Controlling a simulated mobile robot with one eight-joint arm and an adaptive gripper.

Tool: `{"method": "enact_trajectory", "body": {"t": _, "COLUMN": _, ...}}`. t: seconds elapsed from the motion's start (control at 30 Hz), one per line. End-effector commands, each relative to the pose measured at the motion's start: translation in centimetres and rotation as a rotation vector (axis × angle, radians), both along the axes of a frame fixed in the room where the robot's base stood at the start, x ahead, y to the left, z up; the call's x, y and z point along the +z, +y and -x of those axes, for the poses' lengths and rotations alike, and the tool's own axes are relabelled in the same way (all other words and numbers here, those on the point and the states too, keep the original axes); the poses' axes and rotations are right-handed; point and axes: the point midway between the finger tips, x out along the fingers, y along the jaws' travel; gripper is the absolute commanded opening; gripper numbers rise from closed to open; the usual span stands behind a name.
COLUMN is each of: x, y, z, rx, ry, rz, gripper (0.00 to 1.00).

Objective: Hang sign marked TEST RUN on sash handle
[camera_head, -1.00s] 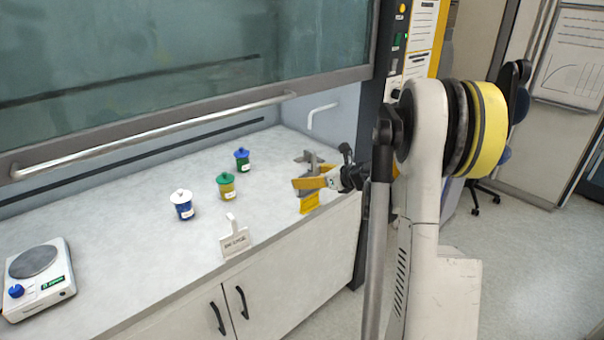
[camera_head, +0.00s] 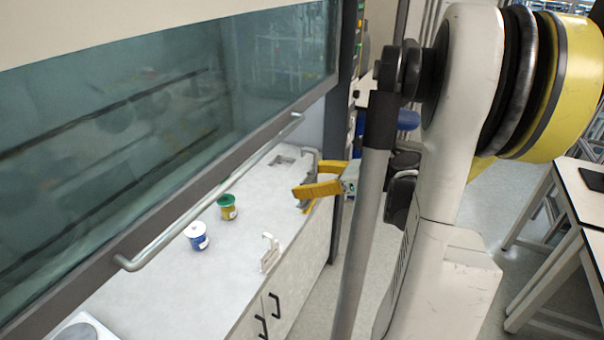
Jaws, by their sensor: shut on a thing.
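The sash handle (camera_head: 205,192) is a long pale bar along the lower edge of the glass sash (camera_head: 160,120).
A green-lidded yellow jar (camera_head: 228,208) and a white-lidded blue jar (camera_head: 197,237) stand on the worktop (camera_head: 255,200). A bent pipe (camera_head: 312,152) and a drain (camera_head: 283,161) are behind my gripper. A dark post (camera_head: 345,110) borders the hood's right side.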

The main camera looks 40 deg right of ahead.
Motion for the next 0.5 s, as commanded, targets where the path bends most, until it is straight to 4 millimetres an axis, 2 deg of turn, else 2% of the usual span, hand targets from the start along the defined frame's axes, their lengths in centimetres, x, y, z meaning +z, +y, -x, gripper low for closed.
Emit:
{"method": "enact_trajectory", "body": {"t": 0.17, "x": 0.1, "y": 0.3, "z": -0.3, "rx": 0.003, "ry": -0.001, "rz": 0.001, "gripper": 0.48}}
{"method": "enact_trajectory", "body": {"t": 0.5, "x": 0.1, "y": 1.3, "z": -3.0, "rx": 0.004, "ry": 0.000, "rz": 0.001, "gripper": 0.48}}
